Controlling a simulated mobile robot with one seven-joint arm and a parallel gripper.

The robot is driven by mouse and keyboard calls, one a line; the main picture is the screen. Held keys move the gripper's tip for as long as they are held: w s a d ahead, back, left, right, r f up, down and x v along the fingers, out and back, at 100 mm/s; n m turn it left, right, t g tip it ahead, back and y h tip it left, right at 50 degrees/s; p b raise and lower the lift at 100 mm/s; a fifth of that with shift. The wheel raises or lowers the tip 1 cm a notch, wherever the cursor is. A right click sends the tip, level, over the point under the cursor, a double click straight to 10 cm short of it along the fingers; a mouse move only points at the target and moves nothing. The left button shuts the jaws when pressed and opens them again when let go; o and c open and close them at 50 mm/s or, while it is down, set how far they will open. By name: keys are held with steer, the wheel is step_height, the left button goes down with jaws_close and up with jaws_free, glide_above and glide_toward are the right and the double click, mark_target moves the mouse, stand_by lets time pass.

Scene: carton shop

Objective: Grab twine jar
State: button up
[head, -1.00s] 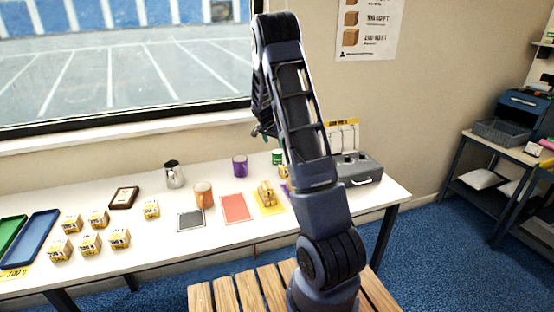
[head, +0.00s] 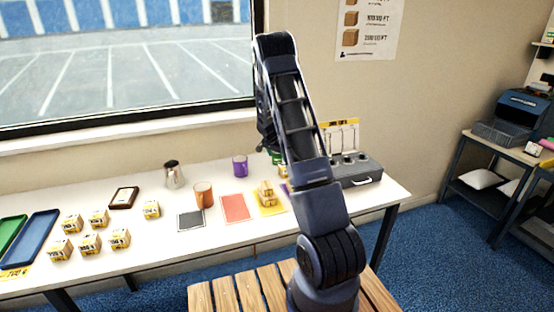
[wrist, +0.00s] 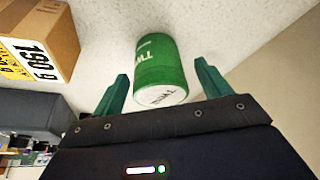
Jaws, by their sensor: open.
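The twine jar (wrist: 160,65) is a green cylinder with white lettering and a pale labelled end. In the wrist view it stands on the white table top, between and a little beyond the two green fingertips of my gripper (wrist: 160,85). My gripper is open, and a gap shows between the jar and each finger. In the head view only a sliver of green jar (head: 276,158) shows beside my arm; my arm hides the rest of it and my gripper.
A carton (wrist: 40,40) stands close by in the wrist view. A grey case (head: 355,170) stands right of my arm.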

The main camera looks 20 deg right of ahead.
steer(key=shift+x, duration=1.05)
steer(key=c, duration=1.1)
steer(key=shift+r, duration=0.1)
